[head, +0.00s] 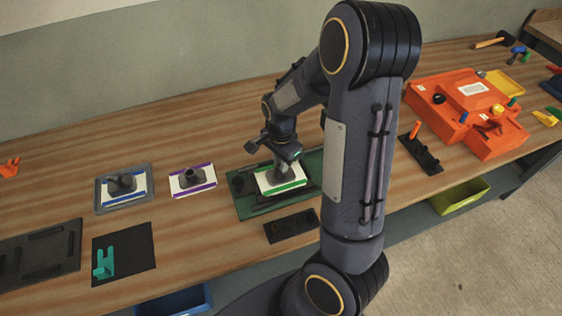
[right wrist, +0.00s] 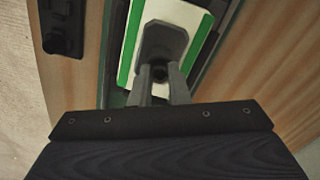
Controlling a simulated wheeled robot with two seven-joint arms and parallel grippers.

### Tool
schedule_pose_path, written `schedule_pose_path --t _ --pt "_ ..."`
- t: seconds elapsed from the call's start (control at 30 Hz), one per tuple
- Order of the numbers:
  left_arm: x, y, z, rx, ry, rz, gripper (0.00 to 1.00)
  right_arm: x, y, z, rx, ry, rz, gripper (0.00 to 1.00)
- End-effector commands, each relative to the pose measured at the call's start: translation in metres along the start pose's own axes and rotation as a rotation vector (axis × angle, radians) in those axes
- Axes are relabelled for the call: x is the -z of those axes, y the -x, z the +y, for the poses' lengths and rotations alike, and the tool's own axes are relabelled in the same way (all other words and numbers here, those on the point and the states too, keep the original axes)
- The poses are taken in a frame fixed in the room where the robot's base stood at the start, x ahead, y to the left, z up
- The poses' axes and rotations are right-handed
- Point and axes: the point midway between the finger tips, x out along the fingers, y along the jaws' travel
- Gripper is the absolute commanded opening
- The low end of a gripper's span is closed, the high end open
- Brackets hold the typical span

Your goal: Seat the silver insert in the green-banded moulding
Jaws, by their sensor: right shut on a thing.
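The green-banded moulding (head: 294,184) is a white block with green edge bands and a raised grey boss. It lies on a dark green plate (head: 243,208) in the middle of the bench. It also fills the top of the right wrist view (right wrist: 131,38), with its grey boss (right wrist: 163,42). My right gripper (head: 283,158) is directly over it, fingers (right wrist: 159,78) pointing down at the boss. The fingers are shut on a small dark thing, apparently the silver insert (right wrist: 159,73). It is mostly hidden, and I cannot tell whether it enters the boss. My left gripper is out of view.
A purple-banded moulding (head: 205,186) and a blue-banded one (head: 137,198) on a grey tray lie to the left. A black holder (head: 291,226) lies in front of the green plate. An orange case (head: 455,90) stands at right. My right arm hides part of the bench.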

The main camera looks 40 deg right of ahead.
Motion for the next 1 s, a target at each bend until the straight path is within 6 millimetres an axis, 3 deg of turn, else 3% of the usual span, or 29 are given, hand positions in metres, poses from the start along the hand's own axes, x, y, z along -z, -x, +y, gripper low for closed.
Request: schedule_pose_path --t 0.27,0.3,0.47,0.87,1.0 --pt "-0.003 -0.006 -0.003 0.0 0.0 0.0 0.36 -0.003 -0.014 0.004 -0.015 -0.001 -0.005 0.0" --pt "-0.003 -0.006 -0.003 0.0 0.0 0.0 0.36 -0.003 -0.014 0.005 -0.015 -0.002 -0.005 0.17" --pt "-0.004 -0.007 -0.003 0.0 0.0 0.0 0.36 -0.002 -0.015 0.005 -0.017 -0.004 -0.006 0.37" --pt "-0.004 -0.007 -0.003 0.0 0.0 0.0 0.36 -0.001 -0.015 0.007 -0.022 -0.009 -0.006 0.37" --pt "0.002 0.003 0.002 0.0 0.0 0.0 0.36 -0.001 -0.001 0.007 -0.023 -0.009 -0.006 0.37"
